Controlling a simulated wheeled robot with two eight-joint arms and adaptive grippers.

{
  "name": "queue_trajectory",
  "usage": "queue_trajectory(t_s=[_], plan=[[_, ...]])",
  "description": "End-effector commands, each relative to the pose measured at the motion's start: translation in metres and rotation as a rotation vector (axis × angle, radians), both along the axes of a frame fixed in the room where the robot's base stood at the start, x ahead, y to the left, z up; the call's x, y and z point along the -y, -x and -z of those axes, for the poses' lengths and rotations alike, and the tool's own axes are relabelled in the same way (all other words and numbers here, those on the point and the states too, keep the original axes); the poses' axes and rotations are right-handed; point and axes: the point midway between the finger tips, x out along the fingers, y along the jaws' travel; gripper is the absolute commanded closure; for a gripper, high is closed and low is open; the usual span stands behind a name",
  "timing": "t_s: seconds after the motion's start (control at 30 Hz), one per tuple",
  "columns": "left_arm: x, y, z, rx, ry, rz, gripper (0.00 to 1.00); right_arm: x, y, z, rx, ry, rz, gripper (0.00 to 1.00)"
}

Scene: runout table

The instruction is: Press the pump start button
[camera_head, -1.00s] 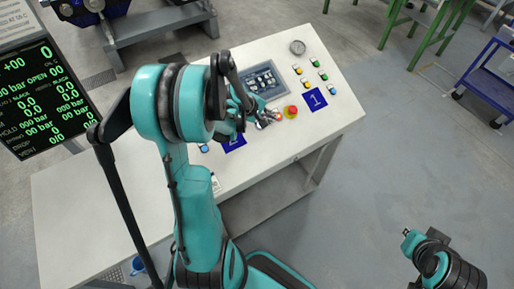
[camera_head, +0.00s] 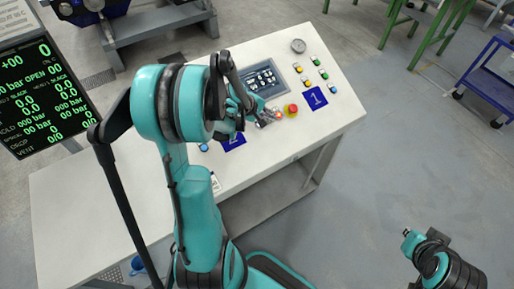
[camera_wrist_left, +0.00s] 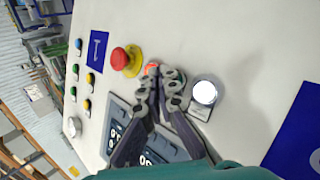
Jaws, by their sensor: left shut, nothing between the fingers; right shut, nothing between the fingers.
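The control panel (camera_head: 325,125) has several buttons; no label is readable, so I cannot tell which is pump start. My left gripper (camera_head: 268,118) is shut and empty, low over the panel beside the red emergency-stop knob (camera_head: 291,110). In the left wrist view its fingertips (camera_wrist_left: 161,74) lie at a small orange-red button (camera_wrist_left: 151,68), partly covering it; contact cannot be told. The red knob on its yellow base (camera_wrist_left: 124,60) is left of the fingers. A white lit button (camera_wrist_left: 204,92) is right of them.
A touch screen (camera_head: 263,79) sits behind the left gripper. A display with green figures (camera_head: 40,95) stands at left. A blue cart (camera_head: 490,80) stands at right, with open floor before it.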

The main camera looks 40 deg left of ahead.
Motion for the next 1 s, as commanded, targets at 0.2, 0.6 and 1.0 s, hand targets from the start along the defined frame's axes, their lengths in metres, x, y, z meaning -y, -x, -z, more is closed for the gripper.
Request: queue_trajectory(t_s=[0.2, 0.6, 1.0], plan=[[0.0001, 0.0001, -0.0007, 0.000, 0.000, 0.000, 1.00, 0.0000, -0.0001, -0.0008, 0.000, 0.000, 0.000, 1.00], [-0.0015, -0.0006, 0.0034, 0.000, 0.000, 0.000, 1.00, 0.0000, 0.0000, 0.0034, 0.000, 0.000, 0.000, 1.00], [-0.0034, -0.0013, 0.0078, 0.000, 0.000, 0.000, 1.00, 0.0000, 0.0000, 0.0080, 0.000, 0.000, 0.000, 1.00]])
